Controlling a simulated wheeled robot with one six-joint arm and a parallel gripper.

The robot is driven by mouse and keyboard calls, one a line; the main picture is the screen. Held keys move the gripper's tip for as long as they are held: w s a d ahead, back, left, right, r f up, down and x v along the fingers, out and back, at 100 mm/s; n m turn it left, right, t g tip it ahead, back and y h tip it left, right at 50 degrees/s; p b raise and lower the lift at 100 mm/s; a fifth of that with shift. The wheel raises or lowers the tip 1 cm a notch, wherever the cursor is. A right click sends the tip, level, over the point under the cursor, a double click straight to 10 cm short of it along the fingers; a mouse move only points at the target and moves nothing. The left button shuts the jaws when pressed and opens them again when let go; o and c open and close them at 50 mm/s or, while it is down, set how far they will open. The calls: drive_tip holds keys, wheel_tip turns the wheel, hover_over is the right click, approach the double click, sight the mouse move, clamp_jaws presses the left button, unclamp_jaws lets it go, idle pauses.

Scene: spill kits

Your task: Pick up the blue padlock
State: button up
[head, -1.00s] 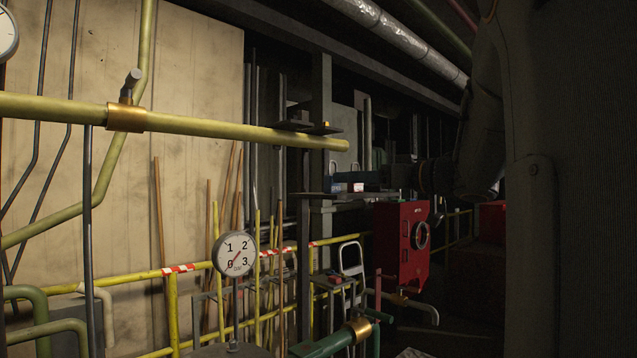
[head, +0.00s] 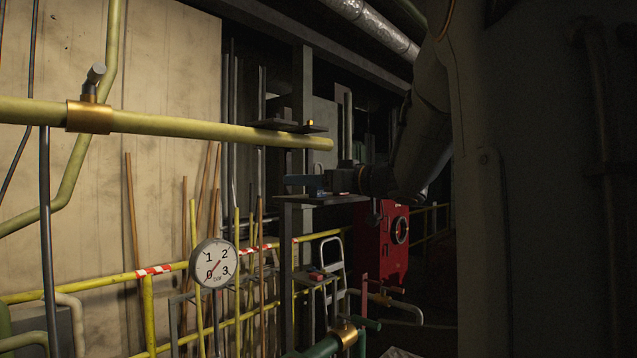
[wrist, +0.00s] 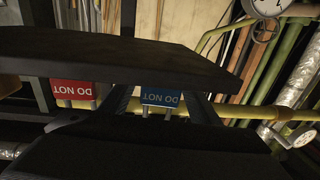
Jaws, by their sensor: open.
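The blue padlock (wrist: 161,97) shows upside down in the wrist view, with white "DO NOT" lettering and its shackle pointing down in the picture. It sits by the dark shelf (wrist: 120,56), whose slab crosses the upper part of that view. My gripper (wrist: 158,93) is open, with one finger on each side of the blue padlock; I cannot tell whether either touches it. In the head view my gripper (head: 303,181) reaches left over the shelf (head: 330,199), and the padlock is hard to make out there.
A red padlock (wrist: 73,90) stands beside the blue one, outside the fingers. A small ledge (head: 285,125) is above, and a red box (head: 380,245) is below right.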

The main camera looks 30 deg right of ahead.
drive_tip(key=shift+w+a, duration=0.15)
drive_tip(key=shift+w, duration=0.1)
drive_tip(key=c, duration=1.2)
drive_tip(key=shift+c, duration=0.2)
